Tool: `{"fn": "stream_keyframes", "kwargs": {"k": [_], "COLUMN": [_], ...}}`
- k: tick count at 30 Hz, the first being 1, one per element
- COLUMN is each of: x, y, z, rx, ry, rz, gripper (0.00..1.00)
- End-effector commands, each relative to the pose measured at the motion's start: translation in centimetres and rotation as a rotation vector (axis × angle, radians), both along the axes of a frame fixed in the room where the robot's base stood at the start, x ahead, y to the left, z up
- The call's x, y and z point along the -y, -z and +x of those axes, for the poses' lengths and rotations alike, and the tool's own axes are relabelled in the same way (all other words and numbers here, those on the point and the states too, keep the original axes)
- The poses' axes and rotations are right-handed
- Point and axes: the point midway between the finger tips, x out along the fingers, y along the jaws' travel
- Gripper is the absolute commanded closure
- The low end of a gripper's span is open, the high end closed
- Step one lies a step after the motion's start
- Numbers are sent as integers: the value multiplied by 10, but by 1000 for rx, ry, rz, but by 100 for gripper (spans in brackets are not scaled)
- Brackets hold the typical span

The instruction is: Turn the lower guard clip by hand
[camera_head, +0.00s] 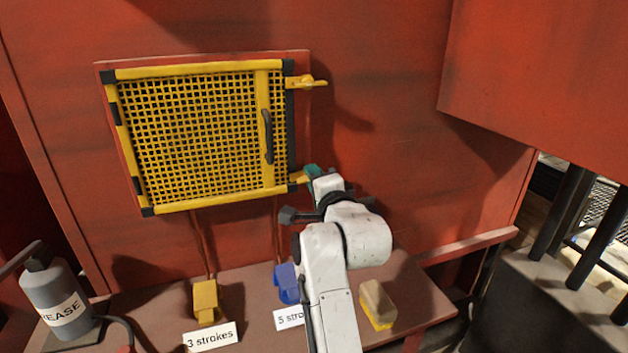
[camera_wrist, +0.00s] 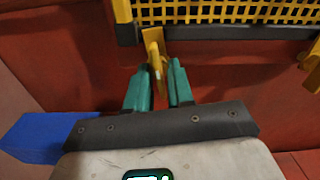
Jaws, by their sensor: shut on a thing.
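The lower guard clip (camera_head: 299,177) is a small yellow tab at the lower right corner of the yellow mesh guard (camera_head: 264,130). In the wrist view the clip (camera_wrist: 152,43) reaches from the guard's dark edge in between my teal fingers. My gripper (camera_head: 312,171) is at the clip's outer end and partly covers it in the head view. In the wrist view my gripper (camera_wrist: 159,72) is closed on the clip, one finger on each side. The upper guard clip (camera_head: 307,82) sticks out sideways to the right from the guard's upper right side.
Below the guard, a shelf (camera_head: 425,300) carries a grease canister (camera_head: 62,300), a yellow piece (camera_head: 206,301) by a "3 strokes" card (camera_head: 211,337), a blue piece (camera_head: 286,283) and a yellow-edged block (camera_head: 377,303). A red housing (camera_head: 545,80) juts out at upper right.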

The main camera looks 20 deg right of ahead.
Motion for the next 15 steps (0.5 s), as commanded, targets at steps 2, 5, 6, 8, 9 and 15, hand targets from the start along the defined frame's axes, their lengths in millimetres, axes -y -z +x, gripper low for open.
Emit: {"fn": "stream_keyframes", "kwargs": {"k": [2,5,6,8,9,15], "x": [1,2,2,2,2,3], "y": [3,4,4,4,4,5], "z": [0,0,0,0,0,-1], "rx": [-6,-7,-7,-7,-7,-9], "ry": [3,4,4,4,4,5], "rz": [43,87,101,120,129,156], "gripper": [100,100,100,100,100,100]}}
